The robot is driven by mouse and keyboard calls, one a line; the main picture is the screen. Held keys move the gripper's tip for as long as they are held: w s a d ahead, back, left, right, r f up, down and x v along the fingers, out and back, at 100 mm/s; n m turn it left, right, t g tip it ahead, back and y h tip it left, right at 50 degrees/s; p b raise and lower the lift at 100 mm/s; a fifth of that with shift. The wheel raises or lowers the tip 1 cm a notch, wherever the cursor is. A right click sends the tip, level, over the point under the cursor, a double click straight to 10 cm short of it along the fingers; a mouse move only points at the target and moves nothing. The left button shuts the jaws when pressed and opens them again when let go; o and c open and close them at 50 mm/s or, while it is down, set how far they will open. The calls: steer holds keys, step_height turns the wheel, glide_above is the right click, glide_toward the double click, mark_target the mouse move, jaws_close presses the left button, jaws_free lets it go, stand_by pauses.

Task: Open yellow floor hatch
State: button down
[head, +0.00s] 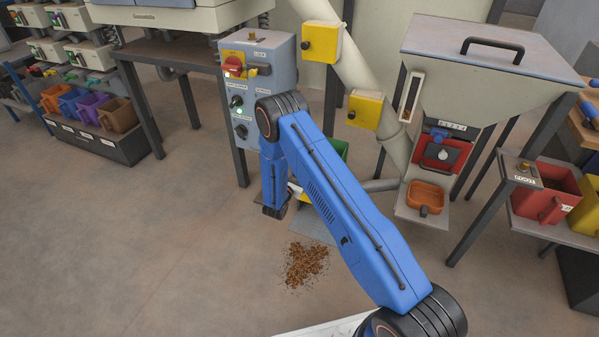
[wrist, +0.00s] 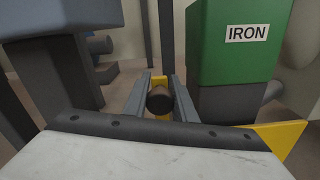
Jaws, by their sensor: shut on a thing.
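The yellow floor hatch shows only in part. In the head view a small piece of yellow (head: 304,198) sits behind my blue arm, low by the floor. In the wrist view a yellow plate edge (wrist: 285,138) shows at lower right, and more yellow shows between the fingers. My gripper (wrist: 160,98) has its two grey fingers on either side of a dark round knob (wrist: 159,101) and is shut on it. I cannot tell how far the hatch is open. In the head view my arm hides the gripper's fingers and the knob.
A green bin labelled IRON (wrist: 238,45) stands close on the right in the wrist view. A grey control box (head: 255,75) stands behind my arm. Brown grains (head: 306,264) lie on the floor. A hopper (head: 480,70) stands at right. Floor at left is clear.

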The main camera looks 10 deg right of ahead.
steer(key=c, duration=1.5)
jaws_free()
steer(key=shift+o, duration=0.2)
steer(key=v, duration=1.7)
steer(key=shift+s, duration=0.15)
steer(key=shift+a, duration=0.15)
